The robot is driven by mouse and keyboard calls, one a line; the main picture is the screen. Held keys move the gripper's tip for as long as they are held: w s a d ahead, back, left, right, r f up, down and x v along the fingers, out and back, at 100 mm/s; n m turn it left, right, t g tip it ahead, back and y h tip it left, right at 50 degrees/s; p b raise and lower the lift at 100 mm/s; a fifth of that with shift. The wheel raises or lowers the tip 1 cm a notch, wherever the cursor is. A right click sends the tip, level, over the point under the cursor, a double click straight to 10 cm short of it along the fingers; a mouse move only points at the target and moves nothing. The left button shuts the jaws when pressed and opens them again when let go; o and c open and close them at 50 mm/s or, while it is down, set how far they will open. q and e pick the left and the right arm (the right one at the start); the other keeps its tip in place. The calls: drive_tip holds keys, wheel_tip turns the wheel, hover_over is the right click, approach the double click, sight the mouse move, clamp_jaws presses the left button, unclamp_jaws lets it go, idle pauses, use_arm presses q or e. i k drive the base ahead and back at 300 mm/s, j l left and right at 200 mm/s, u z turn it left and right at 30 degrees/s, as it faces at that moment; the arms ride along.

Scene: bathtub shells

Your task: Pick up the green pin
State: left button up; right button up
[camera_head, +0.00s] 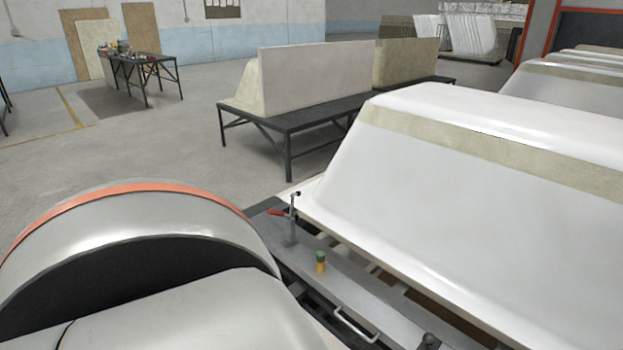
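The green pin (320,262) stands upright on the grey metal rail along the near edge of the bathtub shell's support. Its top is green and its lower part is yellow. No gripper shows in the head view. Large silver parts of my own body with an orange band fill the lower left, to the left of the pin and apart from it in the picture.
A clamp with a red handle (275,212) stands behind the pin on the rail (342,290). A metal handle (352,325) and dark knob (430,341) are nearer. A white bathtub shell (470,190) rises at right. Open floor (120,160) lies at left.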

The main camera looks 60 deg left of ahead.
sight(321, 255)
drive_tip(key=j, duration=1.15)
drive_tip(key=k+j, duration=0.1)
drive_tip(key=j, duration=1)
